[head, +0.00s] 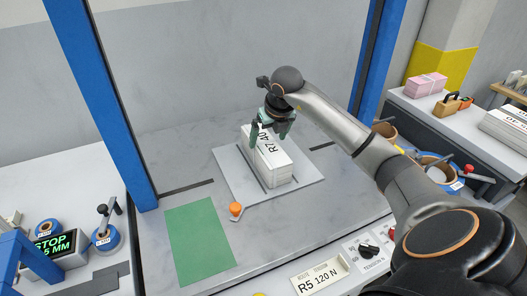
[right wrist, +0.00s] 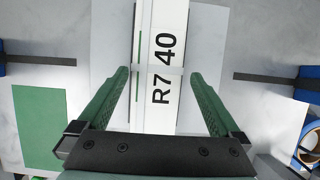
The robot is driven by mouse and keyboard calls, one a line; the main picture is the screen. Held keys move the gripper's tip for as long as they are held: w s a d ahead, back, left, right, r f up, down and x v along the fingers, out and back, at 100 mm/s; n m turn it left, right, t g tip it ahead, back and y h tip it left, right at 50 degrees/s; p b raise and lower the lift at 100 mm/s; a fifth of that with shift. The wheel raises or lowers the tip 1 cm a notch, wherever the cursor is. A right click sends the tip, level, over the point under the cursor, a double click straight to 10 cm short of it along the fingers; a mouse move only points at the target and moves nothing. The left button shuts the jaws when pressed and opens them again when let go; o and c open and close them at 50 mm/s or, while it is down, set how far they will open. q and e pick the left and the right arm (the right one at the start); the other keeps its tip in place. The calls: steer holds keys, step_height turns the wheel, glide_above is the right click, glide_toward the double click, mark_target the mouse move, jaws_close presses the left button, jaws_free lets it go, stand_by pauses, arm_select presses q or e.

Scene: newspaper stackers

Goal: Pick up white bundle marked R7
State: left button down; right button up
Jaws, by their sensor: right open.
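The white bundle marked R7 40 (head: 270,161) stands on a light grey square plate (head: 229,171) in the middle of the bench. It also shows in the right wrist view (right wrist: 166,45), with a pale strap across it. My right gripper (head: 273,129) is over the far part of the bundle. In the right wrist view its two green fingers (right wrist: 160,75) are open, one on each side of the bundle, with gaps between fingers and bundle. Whether the fingertips reach below the bundle's top is hard to tell. My left gripper is not in view.
Blue posts (head: 103,100) frame the bench. A label reading R5 120 N (head: 319,277) is at the front.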

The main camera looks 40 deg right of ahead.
steer(key=shift+p+x, duration=0.3)
steer(key=shift+x, duration=3.2)
steer(key=shift+w+a, duration=0.1)
steer(key=shift+a, duration=0.05)
jaws_close()
steer(key=shift+w+r, duration=0.1)
steer(key=shift+r, duration=0.05)
